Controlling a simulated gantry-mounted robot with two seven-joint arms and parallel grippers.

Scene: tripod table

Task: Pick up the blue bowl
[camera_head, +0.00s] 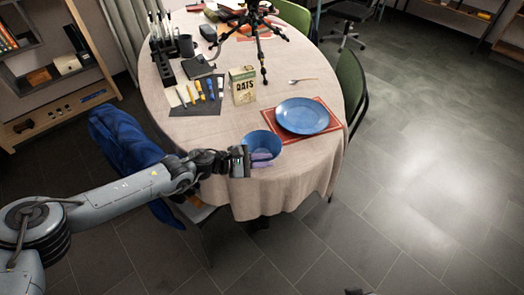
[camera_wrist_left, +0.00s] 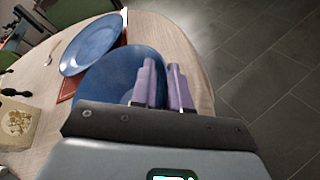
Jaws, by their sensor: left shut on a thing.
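The blue bowl (camera_head: 261,140) is at the near edge of the round table, in front of the red placemat. My left gripper (camera_head: 263,157) reaches it from the left, with its purple fingers at the bowl's near side. In the left wrist view, the bowl (camera_wrist_left: 105,72) lies partly behind the gripper body. The two purple fingers (camera_wrist_left: 163,85) are close together at the bowl's right side, shut on its wall. The exact contact is hard to see. I cannot tell whether the bowl touches the tablecloth. My right gripper cannot be made out in the head view.
A blue plate (camera_head: 303,116) rests on a red placemat (camera_head: 334,124) just behind the bowl. An oats box (camera_head: 243,86), a spoon (camera_head: 303,80) and a black tripod (camera_head: 258,35) stand or lie further back. A green chair (camera_head: 351,85) is at the right edge.

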